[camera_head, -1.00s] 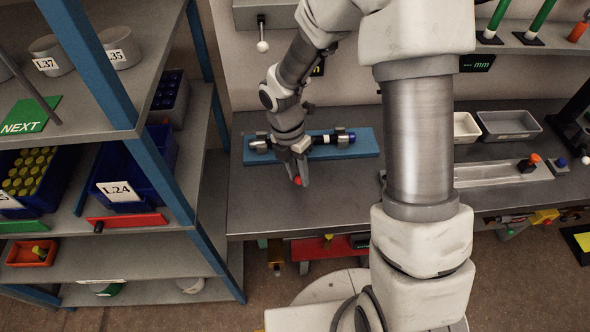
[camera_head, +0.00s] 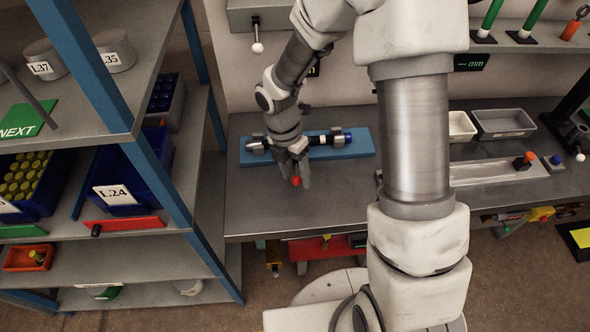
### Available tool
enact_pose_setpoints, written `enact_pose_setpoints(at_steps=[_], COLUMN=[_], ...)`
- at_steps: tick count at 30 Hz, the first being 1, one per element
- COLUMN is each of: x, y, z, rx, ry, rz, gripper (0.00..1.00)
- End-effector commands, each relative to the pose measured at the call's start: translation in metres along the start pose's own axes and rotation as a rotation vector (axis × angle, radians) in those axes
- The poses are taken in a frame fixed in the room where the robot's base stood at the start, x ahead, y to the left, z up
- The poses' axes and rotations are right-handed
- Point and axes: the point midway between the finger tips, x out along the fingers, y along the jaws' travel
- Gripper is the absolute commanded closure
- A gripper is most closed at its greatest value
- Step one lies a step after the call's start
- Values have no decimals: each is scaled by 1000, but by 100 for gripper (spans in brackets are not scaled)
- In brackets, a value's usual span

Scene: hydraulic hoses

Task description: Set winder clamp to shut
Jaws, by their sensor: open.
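A blue bench block (camera_head: 357,146) carries a black hose piece (camera_head: 325,139) with a blue end, seated in grey holders. A red ball knob (camera_head: 296,181) shows in front of the block, and I cannot tell whether it belongs to the winder clamp. My gripper (camera_head: 294,180) points down with its fingers open, one on each side of the red knob. I cannot tell whether they touch it. My wrist hides part of the block and hose. No part is clearly readable as the clamp's jaw, so its state is unclear.
A blue-framed shelf (camera_head: 162,170) with bins stands close on the left. My own upper arm hides the middle right of the bench (camera_head: 260,205). Grey trays (camera_head: 503,123) sit at the back right. A white-knobbed lever (camera_head: 257,47) hangs from a grey box above.

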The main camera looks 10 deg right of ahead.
Motion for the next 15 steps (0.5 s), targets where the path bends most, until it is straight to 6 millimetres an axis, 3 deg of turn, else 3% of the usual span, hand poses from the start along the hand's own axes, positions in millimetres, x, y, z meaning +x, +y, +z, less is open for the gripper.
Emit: enact_pose_setpoints(at_steps=[7,15], x=[-25,-91], y=[0,0], z=[0,1], rx=[1,1], ry=[-2,-3], rz=[3,4], gripper=[40,40])
